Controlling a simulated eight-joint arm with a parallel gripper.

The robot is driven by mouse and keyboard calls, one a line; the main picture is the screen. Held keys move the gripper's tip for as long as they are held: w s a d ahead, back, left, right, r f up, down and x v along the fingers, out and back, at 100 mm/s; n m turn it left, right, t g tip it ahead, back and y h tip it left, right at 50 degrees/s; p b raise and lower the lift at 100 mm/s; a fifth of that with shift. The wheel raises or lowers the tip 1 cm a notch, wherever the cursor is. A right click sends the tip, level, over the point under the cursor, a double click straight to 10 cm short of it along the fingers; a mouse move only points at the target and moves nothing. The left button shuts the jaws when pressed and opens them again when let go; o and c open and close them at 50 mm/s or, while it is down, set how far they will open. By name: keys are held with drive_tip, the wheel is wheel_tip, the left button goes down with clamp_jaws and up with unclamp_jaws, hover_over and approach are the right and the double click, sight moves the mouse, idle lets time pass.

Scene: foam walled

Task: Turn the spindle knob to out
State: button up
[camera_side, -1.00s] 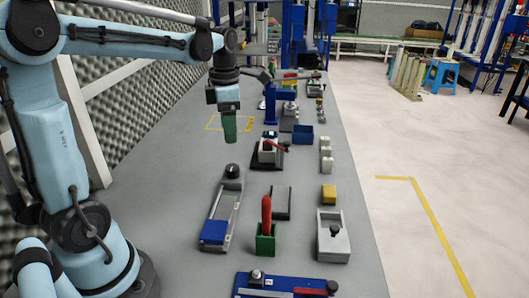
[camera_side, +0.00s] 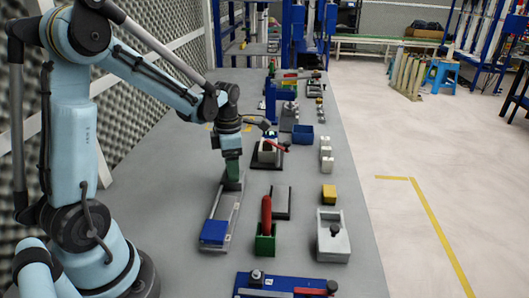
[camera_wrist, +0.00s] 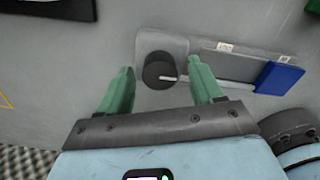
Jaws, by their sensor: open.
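The spindle knob (camera_wrist: 157,71) is round and black, on a grey plate, with a white pointer aimed right in the wrist view. Beside it are a slide (camera_wrist: 235,67) with two small white labels, too small to read, and a blue block (camera_wrist: 279,78). My gripper (camera_wrist: 161,76) has two green fingers, spread apart with nothing held. The knob shows between and just past the fingertips; contact cannot be told. My gripper (camera_side: 232,184) is low over the knob end in the side view.
A green holder with a red handle (camera_side: 266,225) and a dark-topped grey plate (camera_side: 280,203) stand right of the slide. A red-handled clamp (camera_side: 268,152) is close behind my gripper. A grey box (camera_side: 333,236) and yellow block (camera_side: 328,193) are further right.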

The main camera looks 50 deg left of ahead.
drive_tip(key=shift+f, duration=0.1)
drive_tip(key=c, duration=1.1)
drive_tip(key=shift+o, duration=0.2)
drive_tip(key=shift+m, duration=0.3)
